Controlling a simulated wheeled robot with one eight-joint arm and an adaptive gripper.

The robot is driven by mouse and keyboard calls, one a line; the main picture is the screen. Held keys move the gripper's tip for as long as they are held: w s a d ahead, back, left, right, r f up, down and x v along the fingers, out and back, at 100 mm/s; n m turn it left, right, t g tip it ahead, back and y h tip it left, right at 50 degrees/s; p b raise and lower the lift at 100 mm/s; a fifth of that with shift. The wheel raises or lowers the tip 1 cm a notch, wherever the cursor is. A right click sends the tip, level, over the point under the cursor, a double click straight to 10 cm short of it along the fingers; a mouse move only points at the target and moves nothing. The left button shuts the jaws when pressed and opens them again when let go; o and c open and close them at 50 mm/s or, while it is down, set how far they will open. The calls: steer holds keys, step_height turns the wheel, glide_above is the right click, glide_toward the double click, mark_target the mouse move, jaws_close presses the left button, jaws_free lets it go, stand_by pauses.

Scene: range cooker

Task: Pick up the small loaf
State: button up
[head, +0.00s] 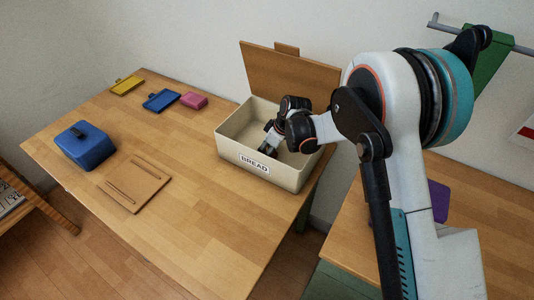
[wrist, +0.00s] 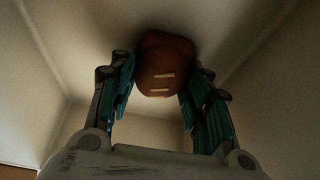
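The small loaf (wrist: 168,62) is brown and rounded, with two pale score marks. It shows in the wrist view inside the cream bread box (head: 238,156); in the head view I cannot make it out behind the arm and box wall. My gripper (head: 268,148) reaches down into the box. In the wrist view its two dark and teal fingers (wrist: 160,82) stand on either side of the loaf, their tips close to its sides. I cannot tell whether they press on it or whether the loaf is off the box floor.
The box's wooden lid (head: 285,72) stands upright behind it. The box walls surround my gripper closely. On the table are a blue box (head: 84,147), a wooden board (head: 135,184), and yellow (head: 127,84), blue (head: 161,100) and pink (head: 194,100) items. The table front is clear.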

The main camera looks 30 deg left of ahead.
steer(key=shift+c, duration=1.3)
